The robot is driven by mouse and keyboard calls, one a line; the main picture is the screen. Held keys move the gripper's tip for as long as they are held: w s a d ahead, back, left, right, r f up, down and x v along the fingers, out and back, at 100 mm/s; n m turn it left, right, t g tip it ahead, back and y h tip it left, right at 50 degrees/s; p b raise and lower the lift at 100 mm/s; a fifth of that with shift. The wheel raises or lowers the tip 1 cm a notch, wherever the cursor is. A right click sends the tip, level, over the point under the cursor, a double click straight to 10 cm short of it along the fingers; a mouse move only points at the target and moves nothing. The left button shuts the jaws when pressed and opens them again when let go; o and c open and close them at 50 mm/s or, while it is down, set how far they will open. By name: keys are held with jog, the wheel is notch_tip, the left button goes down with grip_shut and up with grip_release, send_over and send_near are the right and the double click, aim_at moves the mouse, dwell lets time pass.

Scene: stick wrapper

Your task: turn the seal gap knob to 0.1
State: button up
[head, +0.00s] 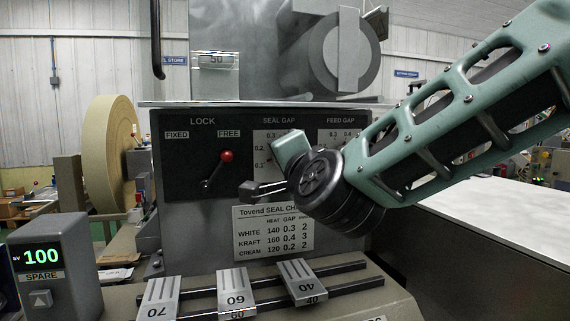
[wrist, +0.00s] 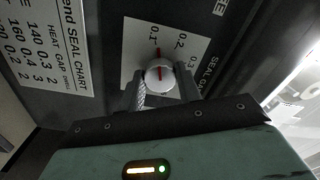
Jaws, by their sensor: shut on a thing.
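The seal gap knob (wrist: 160,75) is a round white knob with a red pointer line, in the middle of the wrist view. My gripper (wrist: 161,84) is closed around it, one finger on each side. The pointer points up toward the 0.1 mark on the white scale plate (wrist: 133,62); 0.2 and 0.3 lie to its right. In the head view the seal gap scale (head: 265,150) shows 0.3, 0.2 and 0.1 down its left side. My gripper's green body covers the knob there.
The lock lever with a red ball (head: 226,155) leans toward FREE. A feed gap scale (head: 345,134) is beside the seal gap, partly behind my arm. The seal chart (head: 273,232) sits below.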

jog(key=shift+n, duration=0.6)
jog(key=o, duration=1)
jog(key=shift+s, duration=0.1)
jog(key=b+v, duration=0.2)
jog(key=v, duration=1.5)
jog(key=shift+f+b, duration=0.15)
jog(key=shift+b, duration=0.2)
jog(key=shift+s, duration=0.1)
